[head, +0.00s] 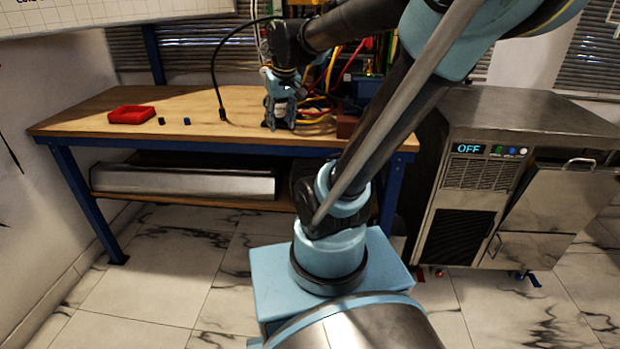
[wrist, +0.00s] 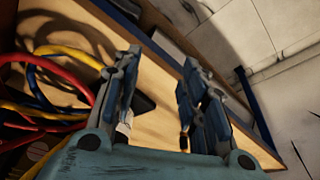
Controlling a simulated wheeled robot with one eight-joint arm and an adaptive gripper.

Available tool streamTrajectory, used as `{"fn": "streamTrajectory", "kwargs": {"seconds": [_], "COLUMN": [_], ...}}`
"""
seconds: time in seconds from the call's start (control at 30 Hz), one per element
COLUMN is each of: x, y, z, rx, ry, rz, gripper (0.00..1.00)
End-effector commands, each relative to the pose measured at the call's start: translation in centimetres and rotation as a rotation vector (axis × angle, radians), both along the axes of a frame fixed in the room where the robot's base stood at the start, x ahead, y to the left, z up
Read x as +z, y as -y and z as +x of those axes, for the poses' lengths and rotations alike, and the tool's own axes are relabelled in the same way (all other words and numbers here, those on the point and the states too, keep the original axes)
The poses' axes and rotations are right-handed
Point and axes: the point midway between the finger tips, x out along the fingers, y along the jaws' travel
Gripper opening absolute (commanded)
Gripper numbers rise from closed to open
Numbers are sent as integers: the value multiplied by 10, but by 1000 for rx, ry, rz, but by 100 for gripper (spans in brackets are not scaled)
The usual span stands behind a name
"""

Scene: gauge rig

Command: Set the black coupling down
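My gripper (head: 279,126) points down at the wooden workbench (head: 90,118), close above or at its top. In the wrist view my gripper (wrist: 158,95) has its two fingers well apart, with bare wood visible between them. A flat black piece (wrist: 144,103) shows between the fingers, beside the left one and partly hidden by it. It may be the black coupling; I cannot tell whether it touches the finger. A black cable end (head: 222,115) stands on the bench left of my gripper in the head view.
A red tray (head: 131,114), a small black block (head: 161,121) and a small blue block (head: 187,121) are on the left of the bench. Red and yellow hoses (wrist: 60,75) crowd one side of my gripper.

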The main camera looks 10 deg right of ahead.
Motion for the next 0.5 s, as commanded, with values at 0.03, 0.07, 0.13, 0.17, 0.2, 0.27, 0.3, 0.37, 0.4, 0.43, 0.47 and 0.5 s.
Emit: {"fn": "streamTrajectory", "kwargs": {"seconds": [0.03,0.07,0.13,0.17,0.2,0.27,0.3,0.37,0.4,0.43,0.47,0.5], "x": [-10,-16,-31,-37,-46,-60,-69,-83,-91,-96,-102,-107], "y": [9,14,24,28,33,40,44,49,52,53,55,57], "z": [-17,-27,-49,-58,-70,-89,-100,-115,-124,-130,-135,-141], "rx": [-19,-28,-53,-62,-77,-96,-109,-127,-137,-144,-151,-158], "ry": [-7,-12,-24,-29,-35,-45,-52,-61,-66,-70,-73,-77], "rz": [-2,-3,-7,-9,-10,-12,-14,-16,-17,-17,-17,-18], "gripper": [39,39,39,39,39,39,39,39,39,39,39,39]}}
